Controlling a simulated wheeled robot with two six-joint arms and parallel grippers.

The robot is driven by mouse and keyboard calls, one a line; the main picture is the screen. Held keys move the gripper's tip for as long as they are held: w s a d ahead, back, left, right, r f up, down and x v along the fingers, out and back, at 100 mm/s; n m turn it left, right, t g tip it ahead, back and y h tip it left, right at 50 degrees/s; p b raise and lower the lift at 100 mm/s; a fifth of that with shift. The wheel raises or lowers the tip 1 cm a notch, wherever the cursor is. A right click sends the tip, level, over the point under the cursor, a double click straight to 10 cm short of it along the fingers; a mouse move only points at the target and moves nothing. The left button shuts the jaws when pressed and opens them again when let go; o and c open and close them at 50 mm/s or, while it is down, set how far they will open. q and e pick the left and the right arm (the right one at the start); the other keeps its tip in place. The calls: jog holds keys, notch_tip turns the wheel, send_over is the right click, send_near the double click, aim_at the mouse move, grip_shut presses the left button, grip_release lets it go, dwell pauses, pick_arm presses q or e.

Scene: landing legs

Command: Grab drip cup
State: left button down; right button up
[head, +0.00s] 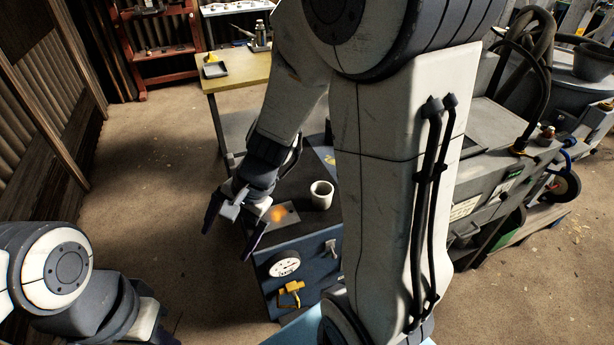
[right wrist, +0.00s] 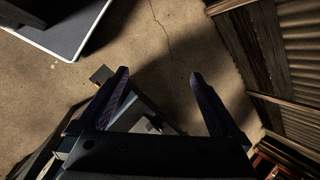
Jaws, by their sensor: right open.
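A small pale cup (head: 321,195), likely the drip cup, stands upright on the dark top of a blue-sided stand (head: 292,233) in the head view. My right gripper (head: 228,240) is open and empty, left of the cup and apart from it, with its fingers pointing down past the stand's left side. In the right wrist view my right gripper (right wrist: 160,76) shows its two fingers spread with only floor between their tips; I cannot make out the cup there.
A grey plate with an orange glow (head: 278,214) lies left of the cup. A white dial (head: 284,264) and a yellow fitting (head: 290,292) are on the stand's front. A yellow-topped table (head: 235,70) stands behind. Floor left of the stand is clear.

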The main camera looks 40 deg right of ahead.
jog(key=w+d+m+t+p, duration=0.25)
jog(key=w+d+m, duration=0.25)
jog(key=d+m, duration=0.6)
jog(key=m+t+h+p, duration=0.15)
jog(key=m+h, duration=0.25)
jog(key=m, duration=0.8)
send_near(322, 194)
jog(key=s+a, duration=0.2)
jog(key=shift+b+x, duration=0.4)
jog(key=shift+x, duration=0.6)
jog(key=shift+w+a+f, duration=0.2)
jog(key=shift+w+f, duration=0.15)
jog(key=shift+w, duration=0.1)
jog(key=x, duration=0.4)
jog(key=shift+w+d+r+p, duration=0.15)
jog(key=shift+w+p, duration=0.15)
jog(key=shift+w, duration=0.05)
jog(key=shift+w+f, duration=0.3)
jog(key=shift+f, duration=0.2)
jog(key=c, duration=1.4)
jog(key=shift+o, duration=0.2)
jog(key=shift+r, duration=0.1)
